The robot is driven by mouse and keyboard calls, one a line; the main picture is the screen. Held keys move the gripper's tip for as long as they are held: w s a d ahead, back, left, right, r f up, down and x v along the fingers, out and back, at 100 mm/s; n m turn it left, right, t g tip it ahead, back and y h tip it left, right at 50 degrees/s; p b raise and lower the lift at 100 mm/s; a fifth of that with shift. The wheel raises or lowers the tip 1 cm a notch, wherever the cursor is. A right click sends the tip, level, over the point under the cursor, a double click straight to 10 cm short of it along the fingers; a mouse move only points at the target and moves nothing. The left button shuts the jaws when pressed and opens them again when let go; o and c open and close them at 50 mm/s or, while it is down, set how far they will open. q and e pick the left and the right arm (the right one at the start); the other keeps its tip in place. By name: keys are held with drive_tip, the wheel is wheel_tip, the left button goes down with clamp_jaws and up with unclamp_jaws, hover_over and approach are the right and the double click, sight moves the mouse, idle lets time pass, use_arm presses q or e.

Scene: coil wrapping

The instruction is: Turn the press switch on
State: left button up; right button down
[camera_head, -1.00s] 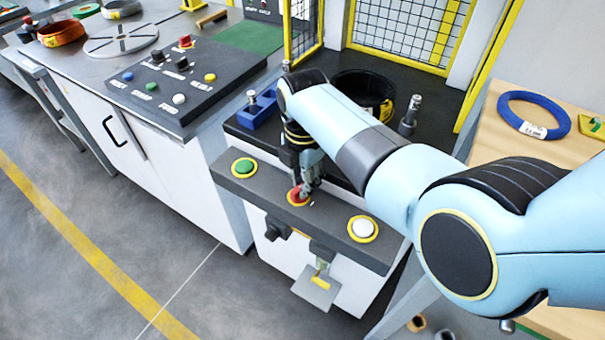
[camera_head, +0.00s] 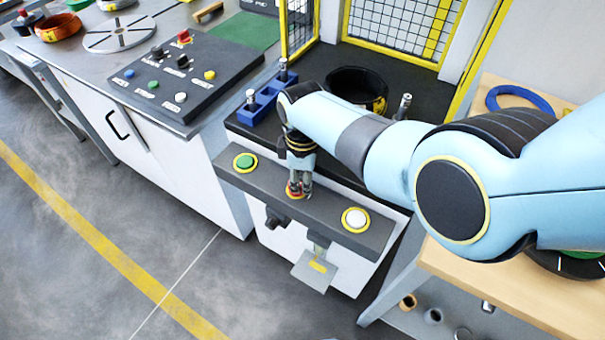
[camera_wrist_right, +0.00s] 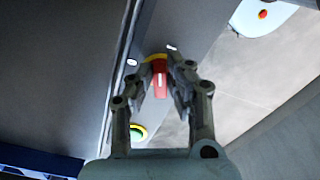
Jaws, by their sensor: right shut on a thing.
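The press switch is a red knob with a white mark on a yellow ring, on the dark front panel (camera_head: 333,212) of the press. In the wrist view the red knob (camera_wrist_right: 160,79) sits between the fingers of my right gripper (camera_wrist_right: 168,68). In the head view my right gripper (camera_head: 299,187) reaches down from above and is shut on the red knob (camera_head: 292,191), covering most of it. A green button (camera_head: 245,162) is to its left and a white button (camera_head: 356,219) to its right. My left gripper is in neither view.
A black coil (camera_head: 357,87) lies on the press bed behind my arm, near a blue block with metal pins (camera_head: 262,101). A control panel (camera_head: 178,72) with buttons stands on the left cabinet. A wooden table (camera_head: 490,290) is at right. Floor is clear in front.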

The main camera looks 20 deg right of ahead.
drive_tip(key=m, duration=0.3)
drive_tip(key=m+p, duration=0.1)
drive_tip(key=shift+s+a+m, duration=0.15)
drive_tip(key=shift+s+m, duration=0.1)
drive_tip(key=shift+m, duration=0.05)
idle(0.5)
drive_tip(key=c, duration=1.3)
unclamp_jaws()
